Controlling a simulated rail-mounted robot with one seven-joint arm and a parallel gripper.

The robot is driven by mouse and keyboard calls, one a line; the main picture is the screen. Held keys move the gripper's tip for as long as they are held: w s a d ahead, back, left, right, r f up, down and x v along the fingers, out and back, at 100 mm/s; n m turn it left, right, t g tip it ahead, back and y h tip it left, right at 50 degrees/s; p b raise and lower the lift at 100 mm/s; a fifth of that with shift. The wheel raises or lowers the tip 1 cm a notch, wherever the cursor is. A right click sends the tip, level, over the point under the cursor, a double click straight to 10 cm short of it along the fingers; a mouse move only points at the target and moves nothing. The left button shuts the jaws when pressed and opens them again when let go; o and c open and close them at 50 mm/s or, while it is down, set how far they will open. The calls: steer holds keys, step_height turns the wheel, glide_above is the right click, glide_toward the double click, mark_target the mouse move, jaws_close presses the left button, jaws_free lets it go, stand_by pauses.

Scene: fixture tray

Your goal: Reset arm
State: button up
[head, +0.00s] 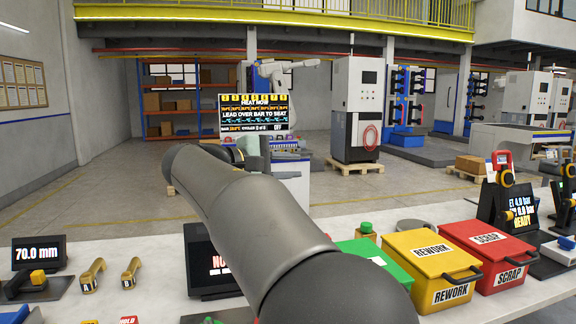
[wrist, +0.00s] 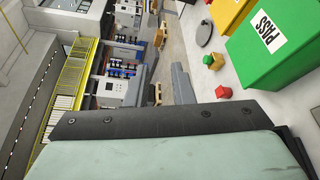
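My arm runs from the bottom of the head view up and to the left, out over the white worktable (head: 100,250). My gripper (head: 236,153) is at its far end, mostly hidden behind the arm's own grey link, and I cannot make out its fingers. In the wrist view a large pale green block with a dark bolted edge fills the bottom; I cannot tell whether it is part of my gripper or something held. No fingertips show there.
Green (head: 375,262), yellow REWORK (head: 432,258) and red SCRAP (head: 488,252) boxes stand right of my arm. Two yellow handles (head: 92,275) and a 70.0 mm display (head: 39,253) are at left. A sign (head: 254,113) reads "LEAD OVER BAR TO SEAT". The wrist view shows the PASS box (wrist: 265,45).

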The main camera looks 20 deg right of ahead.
steer(key=s+a+f+y+p, duration=0.1)
steer(key=s+f+y+p, duration=0.1)
steer(key=s+f+y, duration=0.35)
steer(key=s+f+y+p, duration=0.2)
steer(key=s+f, duration=0.1)
steer(key=f, duration=0.6)
steer(key=s+a+f+m+g+y+p, duration=0.1)
steer(key=s+a+f+y, duration=0.3)
steer(key=s, duration=0.5)
steer(key=s+a+f+m+g+y+p, duration=0.1)
steer(key=s+a+f+m+y+p, duration=0.2)
steer(key=s+a+f, duration=0.5)
step_height(320, 180, down, 4)
steer(key=shift+s+a+r+m+y+p, duration=0.2)
steer(key=shift+s+a+m+y+p, duration=0.15)
steer(key=shift+s+m+y, duration=0.45)
steer(key=shift+w+d, duration=0.1)
steer(key=shift+w, duration=0.15)
